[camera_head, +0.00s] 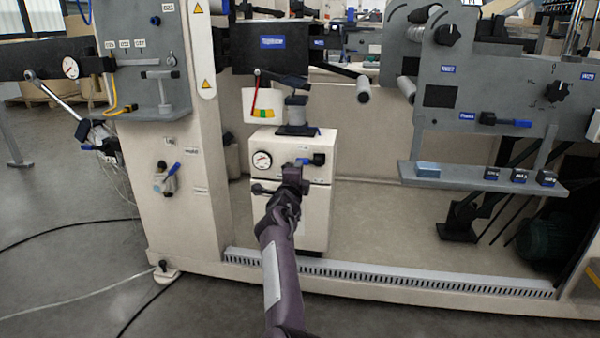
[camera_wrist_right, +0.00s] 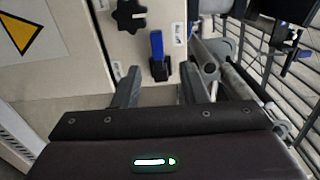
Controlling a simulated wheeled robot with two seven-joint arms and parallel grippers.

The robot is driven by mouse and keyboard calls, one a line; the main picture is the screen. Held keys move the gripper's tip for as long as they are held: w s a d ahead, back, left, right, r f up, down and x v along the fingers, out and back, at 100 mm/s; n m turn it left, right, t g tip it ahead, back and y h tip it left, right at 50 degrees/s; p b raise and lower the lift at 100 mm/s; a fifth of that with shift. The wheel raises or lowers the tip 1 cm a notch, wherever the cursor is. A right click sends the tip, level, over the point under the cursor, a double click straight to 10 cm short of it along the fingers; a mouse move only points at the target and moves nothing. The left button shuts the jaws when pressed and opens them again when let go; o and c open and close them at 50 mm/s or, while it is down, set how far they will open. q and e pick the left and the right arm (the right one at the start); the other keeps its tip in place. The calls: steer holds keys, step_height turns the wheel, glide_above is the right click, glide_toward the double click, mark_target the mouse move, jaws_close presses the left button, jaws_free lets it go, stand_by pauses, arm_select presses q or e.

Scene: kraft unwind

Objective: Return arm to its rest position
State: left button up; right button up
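One arm of mine reaches up from the bottom of the head view. Its gripper (camera_head: 293,174) is in front of the small cream cabinet (camera_head: 316,215), close to a valve with a blue handle (camera_head: 318,158). In the right wrist view my right gripper (camera_wrist_right: 160,86) has its two fingers spread apart. Nothing is held between them. A blue lever (camera_wrist_right: 157,46) on a black base stands beyond the fingertips, apart from them as far as I can tell. My left gripper shows in neither view.
A round gauge (camera_head: 262,160) sits on the cabinet. A grey shelf (camera_head: 430,181) with small blocks juts out at right. The cream machine column (camera_head: 172,220) stands at left. In the wrist view, a black star knob (camera_wrist_right: 128,15) is beside the lever. Open floor (camera_head: 60,220) lies at left.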

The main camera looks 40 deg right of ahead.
steer(key=shift+w+d+f, duration=0.1)
steer(key=shift+d+f, duration=0.05)
